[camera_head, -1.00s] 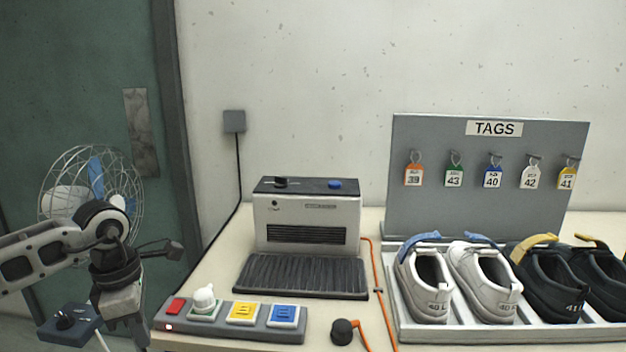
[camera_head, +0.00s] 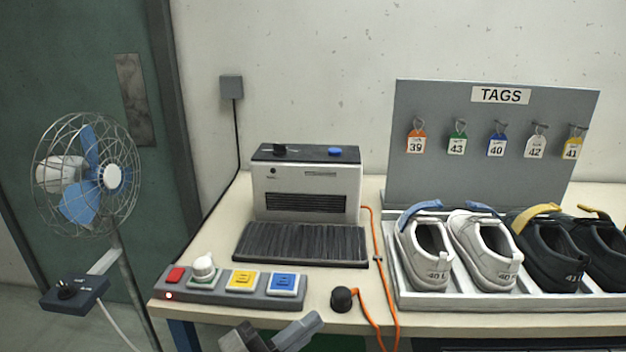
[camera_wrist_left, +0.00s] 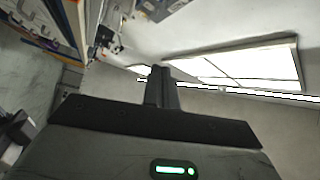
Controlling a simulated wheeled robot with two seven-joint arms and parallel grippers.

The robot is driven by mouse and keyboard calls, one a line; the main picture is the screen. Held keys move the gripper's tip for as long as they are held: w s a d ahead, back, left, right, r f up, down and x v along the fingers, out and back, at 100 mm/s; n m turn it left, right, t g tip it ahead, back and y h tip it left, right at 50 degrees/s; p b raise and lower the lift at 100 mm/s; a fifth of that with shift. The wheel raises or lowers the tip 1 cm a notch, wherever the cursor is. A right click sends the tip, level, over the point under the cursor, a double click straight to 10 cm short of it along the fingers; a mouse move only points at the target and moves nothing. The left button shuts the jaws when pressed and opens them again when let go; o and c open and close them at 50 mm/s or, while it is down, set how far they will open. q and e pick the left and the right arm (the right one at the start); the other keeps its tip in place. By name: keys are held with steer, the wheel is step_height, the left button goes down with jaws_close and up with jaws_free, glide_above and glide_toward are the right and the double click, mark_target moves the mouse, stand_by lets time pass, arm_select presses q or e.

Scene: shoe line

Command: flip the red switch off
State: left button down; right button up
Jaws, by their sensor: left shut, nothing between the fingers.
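The red switch (camera_head: 175,275) is at the left end of a grey control strip (camera_head: 212,296) on the table's front left. A small red light (camera_head: 169,296) glows in front of it. Which way the switch is tipped is too small to tell. My left gripper (camera_head: 298,333) shows partly at the bottom edge of the head view, in front of the table and to the right of the switch, apart from it. In the left wrist view its fingers (camera_wrist_left: 161,75) are together and empty, and the switch is not seen there. My right gripper is not in view.
Beside the switch on the strip are a white knob (camera_head: 204,267), a yellow switch (camera_head: 241,281) and a blue switch (camera_head: 284,284). A boxy machine (camera_head: 306,190) stands behind. A black knob (camera_head: 342,299) with an orange cable lies right. A fan (camera_head: 88,180) stands left.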

arm_select(q)
steer(key=s+a+f+n+g+y, duration=0.1)
steer(key=s+a+f+n+y, duration=0.5)
steer(key=f+n, duration=0.5)
steer(key=s+a+f+n+g+y, duration=0.1)
steer(key=s+a+f+n+y, duration=0.5)
steer(key=f+n, duration=0.4)
steer(key=shift+s+a+f+n+y, duration=0.2)
steer(key=shift+a+f+n+y, duration=0.2)
steer(key=shift+a+y, duration=0.4)
